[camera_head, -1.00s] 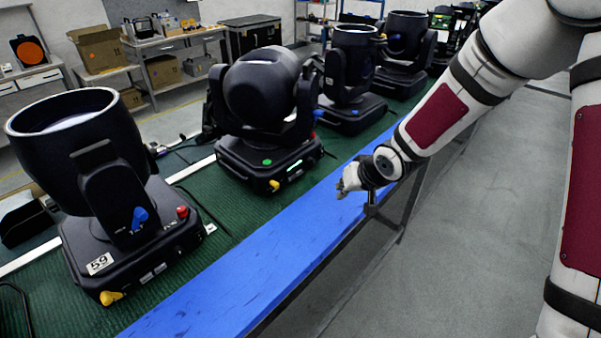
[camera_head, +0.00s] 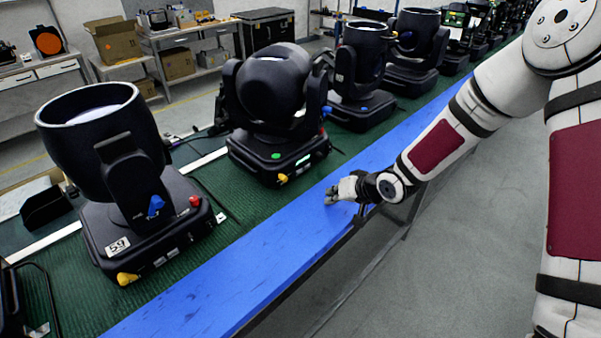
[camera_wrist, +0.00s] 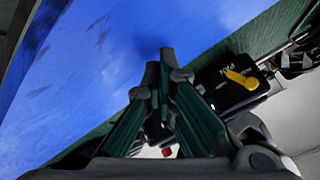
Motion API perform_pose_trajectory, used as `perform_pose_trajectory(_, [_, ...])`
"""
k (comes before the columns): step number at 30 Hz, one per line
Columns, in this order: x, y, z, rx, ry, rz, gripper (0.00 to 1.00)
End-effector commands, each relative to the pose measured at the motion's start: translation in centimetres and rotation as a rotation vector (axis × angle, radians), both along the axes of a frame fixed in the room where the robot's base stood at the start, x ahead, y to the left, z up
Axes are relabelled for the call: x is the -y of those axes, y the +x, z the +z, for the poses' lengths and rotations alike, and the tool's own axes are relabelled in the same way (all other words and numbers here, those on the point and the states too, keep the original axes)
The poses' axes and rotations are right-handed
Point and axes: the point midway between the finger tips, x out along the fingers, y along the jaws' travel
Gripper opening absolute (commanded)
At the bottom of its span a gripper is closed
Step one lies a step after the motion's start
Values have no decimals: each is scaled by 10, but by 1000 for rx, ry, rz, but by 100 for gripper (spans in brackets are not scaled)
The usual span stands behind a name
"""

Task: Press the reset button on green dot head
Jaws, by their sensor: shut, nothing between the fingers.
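The green dot head is the black moving light just left of centre in the head view, with a green dot (camera_head: 276,156) on its base (camera_head: 258,165). A lit green display and a yellow latch (camera_head: 282,178) are on the base's front. My gripper (camera_head: 331,197) is shut and empty over the blue strip, to the right of this base and apart from it. In the wrist view my closed gripper fingers (camera_wrist: 166,60) point over the blue surface. A black base with a yellow latch (camera_wrist: 240,78) lies right of them. I cannot clearly make out the reset button.
Another head (camera_head: 130,205), marked 59, stands at the left with a red button (camera_head: 195,201) and a blue knob. More heads stand in a row behind. The blue strip (camera_head: 230,280) in front is clear. Grey floor lies right of the table edge.

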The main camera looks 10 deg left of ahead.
Motion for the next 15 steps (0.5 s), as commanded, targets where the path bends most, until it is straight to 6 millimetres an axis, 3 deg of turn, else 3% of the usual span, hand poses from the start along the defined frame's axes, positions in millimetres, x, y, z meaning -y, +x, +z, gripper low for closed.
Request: perform_pose_trajectory(15, [-47, 38, -2, 3, -1, 3, 0])
